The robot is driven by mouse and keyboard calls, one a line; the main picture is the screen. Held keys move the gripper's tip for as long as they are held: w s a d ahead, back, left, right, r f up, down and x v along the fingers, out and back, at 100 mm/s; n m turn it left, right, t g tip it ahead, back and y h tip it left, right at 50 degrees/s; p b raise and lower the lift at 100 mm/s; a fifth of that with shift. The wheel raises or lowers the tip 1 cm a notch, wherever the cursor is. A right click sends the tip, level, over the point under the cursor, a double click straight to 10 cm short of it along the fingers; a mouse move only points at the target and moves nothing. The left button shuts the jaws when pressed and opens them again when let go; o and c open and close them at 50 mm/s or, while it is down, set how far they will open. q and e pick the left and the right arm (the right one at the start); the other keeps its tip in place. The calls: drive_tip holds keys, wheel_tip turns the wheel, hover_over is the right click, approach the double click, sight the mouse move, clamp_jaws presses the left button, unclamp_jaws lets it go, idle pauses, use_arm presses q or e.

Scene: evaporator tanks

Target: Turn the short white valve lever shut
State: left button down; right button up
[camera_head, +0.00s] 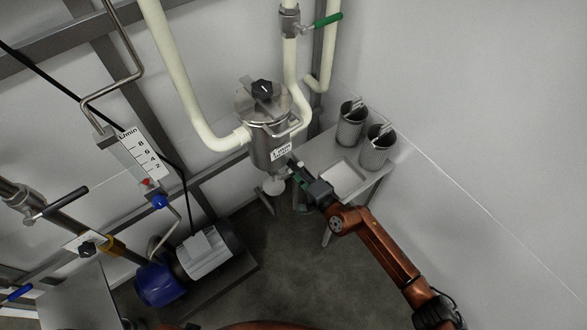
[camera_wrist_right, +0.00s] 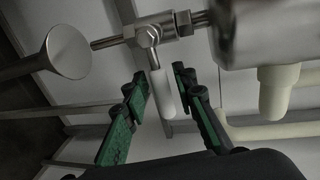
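The short white valve lever (camera_wrist_right: 162,94) hangs from a small metal valve (camera_wrist_right: 150,33) in the right wrist view. My right gripper (camera_wrist_right: 160,76) has its two green and black fingers apart, one on each side of the lever. Gaps show between the lever and both fingers, so it is not clamped. In the head view my right gripper (camera_head: 294,174) is just below the steel filter vessel (camera_head: 265,135). The lever is too small or hidden to make out there. My left gripper is not in view.
A flared metal funnel end (camera_wrist_right: 66,52) sits left of the valve. A small table (camera_head: 358,196) with two mesh baskets (camera_head: 376,148) stands right of the vessel. A green-handled valve (camera_head: 327,20) is above. A blue pump motor (camera_head: 160,282) stands on the lower left.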

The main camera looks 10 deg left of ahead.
drive_tip(key=shift+o, duration=0.4)
drive_tip(key=v, duration=1.2)
drive_tip(key=shift+r, duration=0.15)
